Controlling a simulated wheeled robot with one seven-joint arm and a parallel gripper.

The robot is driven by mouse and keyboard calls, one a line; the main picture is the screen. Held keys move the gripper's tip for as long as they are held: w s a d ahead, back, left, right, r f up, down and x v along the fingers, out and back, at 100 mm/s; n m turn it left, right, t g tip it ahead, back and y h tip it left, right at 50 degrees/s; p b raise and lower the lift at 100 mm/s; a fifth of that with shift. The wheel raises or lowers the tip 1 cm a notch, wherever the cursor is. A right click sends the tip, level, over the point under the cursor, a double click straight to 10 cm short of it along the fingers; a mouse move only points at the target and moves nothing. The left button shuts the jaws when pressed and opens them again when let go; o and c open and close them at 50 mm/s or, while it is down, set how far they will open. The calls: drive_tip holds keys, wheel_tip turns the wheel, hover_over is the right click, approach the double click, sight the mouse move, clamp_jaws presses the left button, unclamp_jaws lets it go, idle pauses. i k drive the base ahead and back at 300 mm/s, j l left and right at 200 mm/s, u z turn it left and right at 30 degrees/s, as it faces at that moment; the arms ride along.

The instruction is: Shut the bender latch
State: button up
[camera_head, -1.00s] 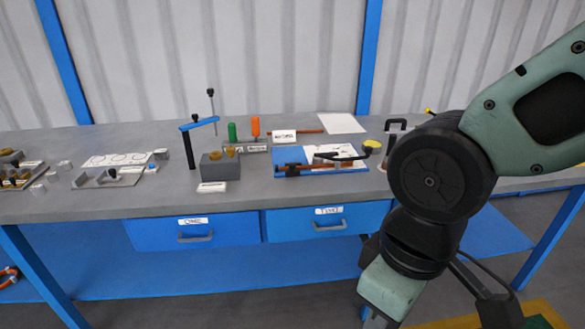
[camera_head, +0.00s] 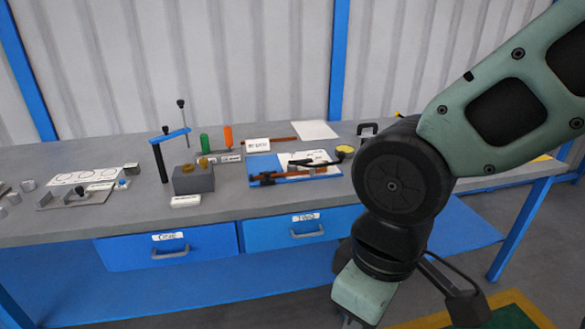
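The likely bender is a blue plate (camera_head: 263,163) on the bench, right of centre. A brown-red rod (camera_head: 268,178) with dark clamp parts lies along its front. A black lever-like piece (camera_head: 318,162) lies above the plate, near a yellow round end (camera_head: 345,151). Which part is the latch, and whether it is open or shut, is too small to tell. My arm hangs at the right, in front of the bench, its lower links reaching the bottom of the picture. My gripper's fingers are not visible.
A grey block (camera_head: 194,180) and a blue-topped post (camera_head: 160,160) stand left of the plate. Green (camera_head: 204,143) and orange (camera_head: 228,136) handles stand behind. A black bracket (camera_head: 367,130) is near my arm. Two blue drawers (camera_head: 305,229) sit under the bench (camera_head: 100,222).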

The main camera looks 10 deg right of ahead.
sight(267, 181)
drive_tip(key=i+l, duration=0.3)
drive_tip(key=i, duration=0.2)
drive_tip(key=i+l, duration=0.35)
drive_tip(key=i+j+u, duration=0.05)
drive_tip(key=i, duration=0.05)
